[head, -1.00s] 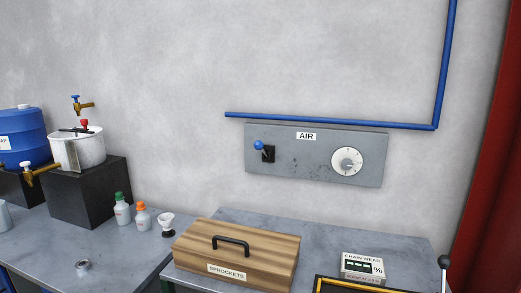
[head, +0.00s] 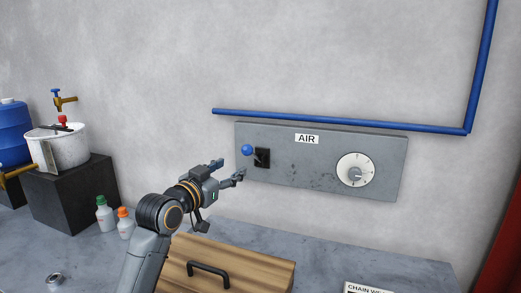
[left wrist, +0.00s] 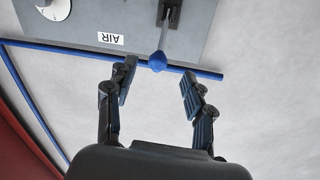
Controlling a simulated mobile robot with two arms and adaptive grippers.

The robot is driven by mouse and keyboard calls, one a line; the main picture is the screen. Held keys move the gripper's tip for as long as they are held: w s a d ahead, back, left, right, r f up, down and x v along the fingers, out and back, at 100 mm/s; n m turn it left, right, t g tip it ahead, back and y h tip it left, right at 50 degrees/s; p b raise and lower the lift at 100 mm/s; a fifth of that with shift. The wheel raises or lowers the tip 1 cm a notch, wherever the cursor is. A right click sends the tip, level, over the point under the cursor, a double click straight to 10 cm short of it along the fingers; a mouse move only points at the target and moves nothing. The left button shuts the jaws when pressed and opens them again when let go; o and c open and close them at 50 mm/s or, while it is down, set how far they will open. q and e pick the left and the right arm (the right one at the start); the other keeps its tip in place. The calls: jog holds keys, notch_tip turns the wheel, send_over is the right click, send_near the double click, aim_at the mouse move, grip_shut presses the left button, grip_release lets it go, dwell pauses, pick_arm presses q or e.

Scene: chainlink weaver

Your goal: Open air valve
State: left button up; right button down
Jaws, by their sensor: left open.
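The air valve is a lever with a blue ball knob (head: 247,150) in a black slot at the left of the grey AIR panel (head: 320,180) on the wall. My left gripper (head: 230,168) is open and empty, just left of and slightly below the knob in the head view. In the left wrist view the knob (left wrist: 157,61) shows ahead, between the lines of the two open fingers (left wrist: 157,90), near their tips. I cannot tell if they touch it. The lever shaft (left wrist: 167,35) is clear of the fingers. My right gripper is not in view.
A white dial (head: 356,170) sits at the panel's right. A blue pipe (head: 340,121) runs above the panel. Below are a wooden box (head: 245,272) with a black handle and bottles (head: 105,213) on the bench. The wall left of the panel is bare.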

aim_at(248, 153)
pick_arm(q)
jog(key=shift+w+d+r+p, duration=0.25)
jog(key=shift+w+r+p, duration=0.15)
jog(key=shift+w, duration=0.2)
jog(key=shift+w+d+r+p, duration=0.25)
jog(key=shift+w+p, duration=0.25)
jog(key=shift+w, duration=0.1)
jog(key=x, duration=0.3)
jog(key=p+x, duration=0.1)
jog(key=x, duration=0.3)
jog(key=shift+w+f+p, duration=0.1)
jog(key=shift+f+p, duration=0.1)
jog(key=shift+p, duration=0.1)
jog(key=shift+w+d, duration=0.1)
jog(key=shift+w, duration=0.25)
jog(key=shift+w+d+f, duration=0.1)
jog(key=shift+w+d, duration=0.15)
jog(key=shift+w, duration=0.35)
grip_shut()
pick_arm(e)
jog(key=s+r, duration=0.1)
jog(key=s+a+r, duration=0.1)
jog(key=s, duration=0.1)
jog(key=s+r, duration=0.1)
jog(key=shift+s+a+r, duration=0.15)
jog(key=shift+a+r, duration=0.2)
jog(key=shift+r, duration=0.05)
